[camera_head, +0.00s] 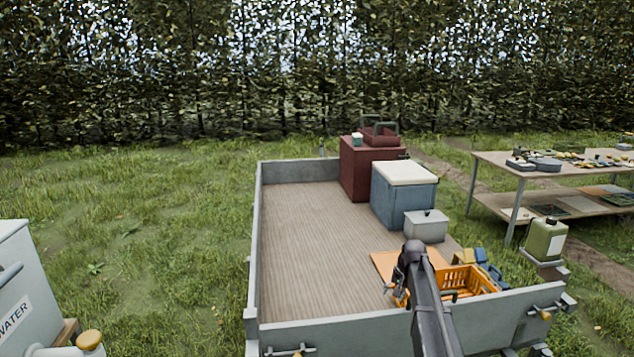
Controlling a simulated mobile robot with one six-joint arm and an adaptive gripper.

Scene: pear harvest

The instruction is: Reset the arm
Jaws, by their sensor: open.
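My dark arm (432,312) reaches up from the bottom edge into the picture, over the near wall of a grey-walled trailer bed. My gripper (398,291) is at its far end, small and partly hidden by my own arm links. It is open. It is over the right part of the bed, just left of an orange crate (478,279). I see nothing held in it, though its fingertips are hard to make out.
The trailer's wooden floor (315,245) is clear on the left. A blue cooler (404,197), grey box (426,226) and dark red cabinet (367,172) stand at right. A green canister (546,239) stands by the right wall. A table (490,160) holds tools beyond.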

